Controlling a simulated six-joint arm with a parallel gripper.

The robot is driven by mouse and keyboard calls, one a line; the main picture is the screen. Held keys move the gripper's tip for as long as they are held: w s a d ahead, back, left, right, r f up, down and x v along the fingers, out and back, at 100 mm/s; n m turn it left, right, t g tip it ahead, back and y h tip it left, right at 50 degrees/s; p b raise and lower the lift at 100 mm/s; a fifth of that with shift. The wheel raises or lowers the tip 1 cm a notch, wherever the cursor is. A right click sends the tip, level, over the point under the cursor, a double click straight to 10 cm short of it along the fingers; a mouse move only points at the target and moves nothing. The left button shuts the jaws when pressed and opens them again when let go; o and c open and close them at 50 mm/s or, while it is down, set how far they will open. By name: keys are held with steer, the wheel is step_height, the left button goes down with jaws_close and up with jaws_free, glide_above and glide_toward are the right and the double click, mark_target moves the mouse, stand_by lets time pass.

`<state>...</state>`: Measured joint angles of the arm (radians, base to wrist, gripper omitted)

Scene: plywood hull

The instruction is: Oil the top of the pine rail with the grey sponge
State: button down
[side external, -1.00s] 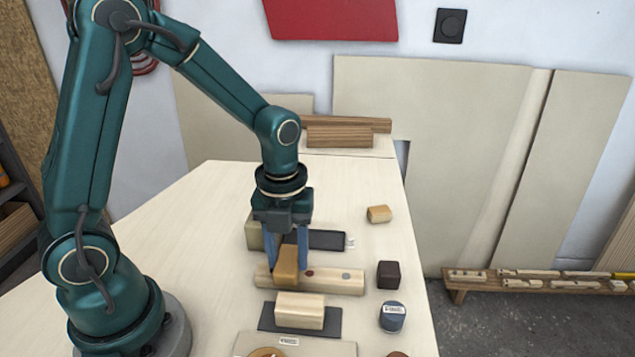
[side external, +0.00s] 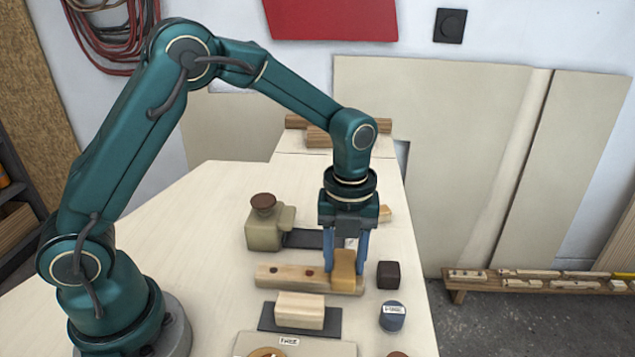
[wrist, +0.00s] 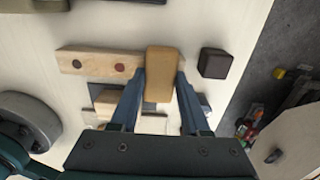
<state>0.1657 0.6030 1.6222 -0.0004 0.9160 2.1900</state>
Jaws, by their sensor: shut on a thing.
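The pine rail (side external: 283,275) is a pale wooden bar lying across the bench, with two dark round spots on its top. It also shows in the wrist view (wrist: 78,62). My gripper (side external: 346,262) is shut on an upright tan block (side external: 344,268), also clear in the wrist view (wrist: 160,75). The block looks ochre rather than grey; I see no clearly grey sponge. It is at the rail's right end and hides part of its top. I cannot tell whether its underside touches the rail.
A dark brown cube (side external: 388,274) and a labelled blue-grey tin (side external: 392,317) stand to the right. A pale wood block (side external: 300,309) sits on a dark mat in front. Behind are an olive block (side external: 262,236) with a brown knob and a dark plate (side external: 302,238). The left bench is clear.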

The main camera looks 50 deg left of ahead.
mark_target(259, 269)
steer(key=shift+w+d, duration=0.95)
steer(key=shift+s+a, duration=5.9)
step_height(259, 269, up, 3)
steer(key=shift+w+f, duration=0.1)
steer(key=shift+f, duration=0.1)
steer(key=shift+r, duration=2.85)
steer(key=shift+f, duration=0.25)
